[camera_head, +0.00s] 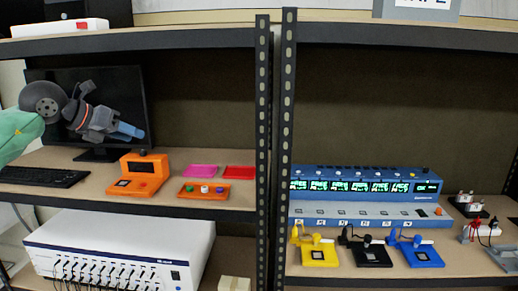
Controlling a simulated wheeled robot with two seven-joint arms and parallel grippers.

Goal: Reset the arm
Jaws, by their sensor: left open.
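My left arm comes in from the left edge, with a green sleeve-like part, a grey round joint and a dark wrist. My left gripper (130,131) points right and slightly down, in front of a black monitor (132,88) and above the left shelf. Its bluish fingers are seen edge-on, and nothing shows held in them. It is apart from the objects on the shelf. My right arm and right gripper are not in view.
An orange device (144,172), an orange tray (204,193) and a black keyboard (40,177) sit on the left shelf (100,199). Dark uprights (264,140) divide the bays. The right shelf holds a long blue instrument (360,214) and yellow, black and blue fixtures.

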